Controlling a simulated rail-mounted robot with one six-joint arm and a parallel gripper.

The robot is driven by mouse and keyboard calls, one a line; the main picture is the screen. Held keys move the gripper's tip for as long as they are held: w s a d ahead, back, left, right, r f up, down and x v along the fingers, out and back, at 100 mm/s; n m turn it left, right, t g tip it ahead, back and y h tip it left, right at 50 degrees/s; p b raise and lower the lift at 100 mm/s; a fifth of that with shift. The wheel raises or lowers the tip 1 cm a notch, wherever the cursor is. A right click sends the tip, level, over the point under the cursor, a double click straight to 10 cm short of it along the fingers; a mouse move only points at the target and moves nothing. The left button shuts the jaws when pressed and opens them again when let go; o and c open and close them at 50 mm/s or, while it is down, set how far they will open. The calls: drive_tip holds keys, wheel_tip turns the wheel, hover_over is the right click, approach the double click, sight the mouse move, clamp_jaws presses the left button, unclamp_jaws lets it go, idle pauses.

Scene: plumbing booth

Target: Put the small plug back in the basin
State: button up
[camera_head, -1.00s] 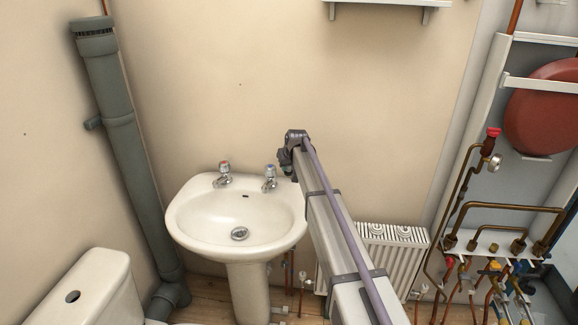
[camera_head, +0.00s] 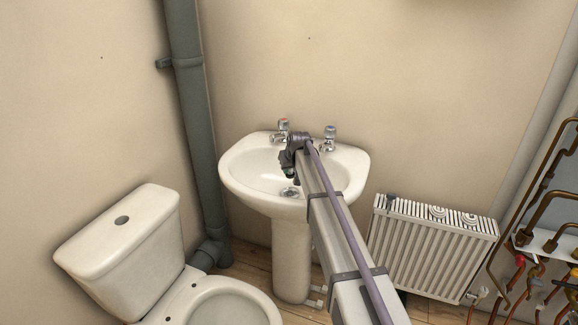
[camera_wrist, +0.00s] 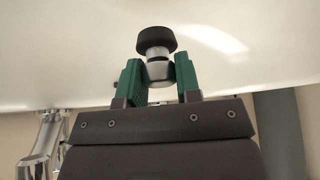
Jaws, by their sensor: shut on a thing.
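My gripper (camera_wrist: 159,72) has two green fingers shut on the small plug (camera_wrist: 156,41). The plug has a black round head and a pale metallic body between the fingers. In the head view my gripper (camera_head: 289,173) is over the white basin (camera_head: 242,172), at the end of my arm. The metal drain (camera_head: 289,193) shows just below the gripper, partly hidden by the arm. The pale basin surface (camera_wrist: 60,50) fills the background of the wrist view. The plug cannot be made out clearly in the head view. Contact between plug and basin cannot be told.
Two chrome taps (camera_head: 283,131) stand on the basin's back edge; the right one (camera_head: 328,138) is near my arm. A chrome tap (camera_wrist: 44,148) shows low left in the wrist view. A toilet (camera_head: 120,240), grey pipe (camera_head: 190,110) and radiator (camera_head: 430,245) surround the basin.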

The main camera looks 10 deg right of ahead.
drive_tip(key=shift+s+f, duration=0.25)
drive_tip(key=shift+f, duration=0.35)
drive_tip(key=shift+r, duration=0.15)
wheel_tip(320, 180, down, 7)
drive_tip(key=b, duration=0.6)
drive_tip(key=shift+b, duration=0.4)
drive_tip(key=o, duration=1.1)
drive_tip(key=shift+c, duration=0.2)
drive_tip(key=shift+r, duration=0.1)
drive_tip(key=a+p+v, duration=0.1)
drive_tip(key=p+v, duration=0.8)
drive_tip(key=v, duration=0.1)
drive_tip(key=shift+s+d+r, duration=0.2)
drive_tip(key=shift+d+r, duration=0.15)
drive_tip(key=shift+d, duration=0.2)
